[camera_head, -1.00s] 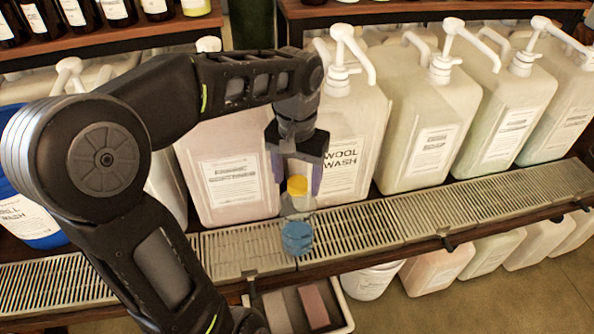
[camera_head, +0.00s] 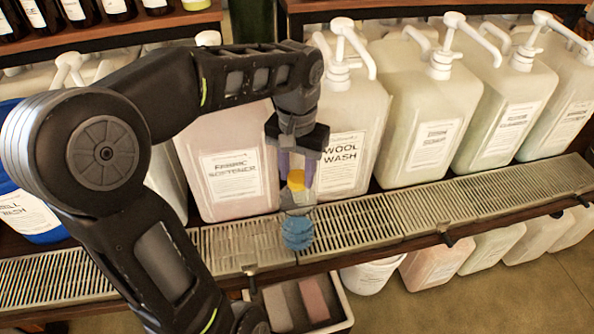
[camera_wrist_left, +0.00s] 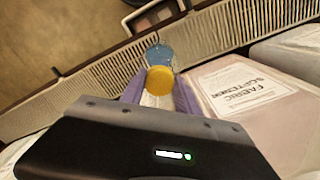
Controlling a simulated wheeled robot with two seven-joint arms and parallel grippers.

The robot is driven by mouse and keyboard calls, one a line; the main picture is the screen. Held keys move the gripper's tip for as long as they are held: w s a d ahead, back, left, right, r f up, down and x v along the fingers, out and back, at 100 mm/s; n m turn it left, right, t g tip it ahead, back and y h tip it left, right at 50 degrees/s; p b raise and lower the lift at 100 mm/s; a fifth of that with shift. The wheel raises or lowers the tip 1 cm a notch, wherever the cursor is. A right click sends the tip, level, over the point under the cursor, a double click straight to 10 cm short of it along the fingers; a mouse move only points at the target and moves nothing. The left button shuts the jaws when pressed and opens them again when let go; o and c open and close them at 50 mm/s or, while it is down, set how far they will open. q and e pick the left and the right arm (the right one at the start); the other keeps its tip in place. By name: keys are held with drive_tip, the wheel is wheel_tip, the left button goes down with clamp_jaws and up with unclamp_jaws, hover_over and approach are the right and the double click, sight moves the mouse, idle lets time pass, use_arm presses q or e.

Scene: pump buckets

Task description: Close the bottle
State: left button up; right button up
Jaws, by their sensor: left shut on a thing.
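A small clear bottle with blue liquid (camera_head: 297,233) stands upright on the slatted drip tray in front of the wool wash container. A yellow cap (camera_head: 296,181) is at its top; I cannot tell whether it is seated or just above the neck. My left gripper (camera_head: 297,178) points down with its purple fingers shut on the cap from both sides. In the left wrist view, the yellow cap (camera_wrist_left: 160,80) lies between the fingers, with the blue bottle (camera_wrist_left: 158,54) just beyond it. My right gripper is not in view.
Large pump containers, including the wool wash container (camera_head: 350,120) and the fabric softener container (camera_head: 228,180), stand close behind the drip tray (camera_head: 365,225). A grey bin (camera_head: 342,308) with blocks and a white bucket (camera_head: 370,276) are below. The tray to the right is clear.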

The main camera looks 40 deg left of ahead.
use_arm(q)
drive_tip(key=m+p, duration=0.1)
drive_tip(key=m, duration=0.2)
drive_tip(key=shift+r+m, duration=0.15)
drive_tip(key=shift+m, duration=0.15)
drive_tip(key=m, duration=0.3)
drive_tip(key=shift+p, duration=0.4)
drive_tip(key=m+p, duration=0.1)
drive_tip(key=m, duration=0.4)
drive_tip(key=shift+m, duration=0.3)
drive_tip(key=m, duration=0.2)
drive_tip(key=shift+m+p, duration=0.3)
drive_tip(key=shift+f, duration=0.2)
drive_tip(key=o, duration=1.3)
